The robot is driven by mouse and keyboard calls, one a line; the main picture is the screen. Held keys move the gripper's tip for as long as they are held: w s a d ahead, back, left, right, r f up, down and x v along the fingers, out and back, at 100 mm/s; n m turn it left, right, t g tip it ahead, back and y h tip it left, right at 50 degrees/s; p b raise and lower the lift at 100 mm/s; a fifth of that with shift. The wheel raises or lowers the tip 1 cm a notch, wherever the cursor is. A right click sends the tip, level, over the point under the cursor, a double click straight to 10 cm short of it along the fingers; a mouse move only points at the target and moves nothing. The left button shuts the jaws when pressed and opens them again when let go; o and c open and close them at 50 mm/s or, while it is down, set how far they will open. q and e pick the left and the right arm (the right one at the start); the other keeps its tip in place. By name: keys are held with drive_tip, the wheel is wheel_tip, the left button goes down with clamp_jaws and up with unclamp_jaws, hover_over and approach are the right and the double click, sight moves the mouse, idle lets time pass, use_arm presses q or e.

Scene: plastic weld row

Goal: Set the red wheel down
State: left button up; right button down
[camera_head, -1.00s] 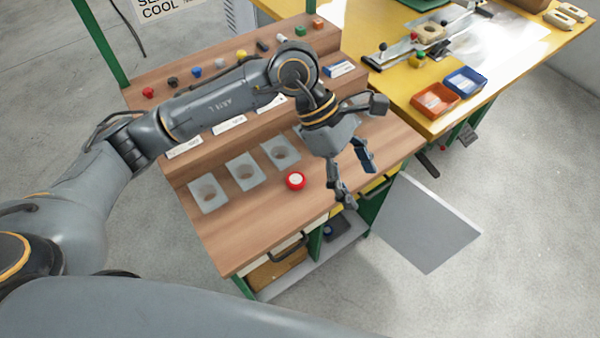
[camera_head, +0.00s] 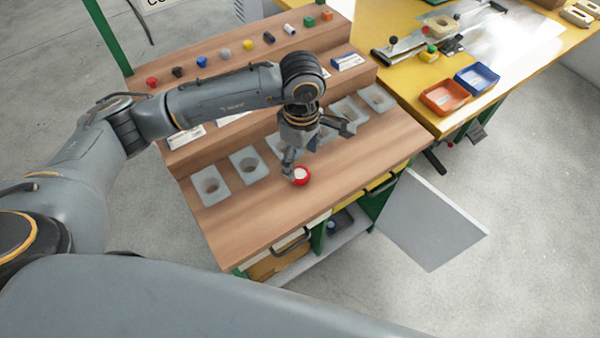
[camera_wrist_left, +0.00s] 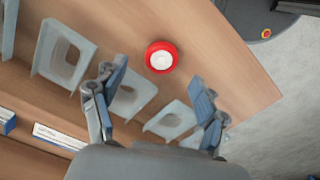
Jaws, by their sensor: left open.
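The red wheel (camera_head: 301,176) has a white centre and lies on the wooden bench top (camera_head: 255,215), in front of the row of pale holders. My left gripper (camera_head: 313,150) is open, and one finger shows right beside the wheel. In the left wrist view the wheel (camera_wrist_left: 160,57) lies beyond the open fingertips (camera_wrist_left: 157,78), with nothing between the fingers but bench and holders behind. Whether a finger touches the wheel I cannot tell. My right gripper is not in view.
Pale holders with round recesses (camera_head: 211,187) stand in a row behind the wheel; my gripper hides some. Small coloured knobs (camera_head: 225,55) line the raised shelf. An orange bin (camera_head: 444,97) and a blue bin (camera_head: 477,78) sit on the yellow table. The bench's front strip is clear.

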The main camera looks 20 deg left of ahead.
sight(300, 173)
use_arm(q)
wheel_tip(300, 173, down, 5)
drive_tip(key=shift+s+a+r+p, duration=0.1)
drive_tip(key=shift+p, duration=0.3)
drive_tip(key=c, duration=1.3)
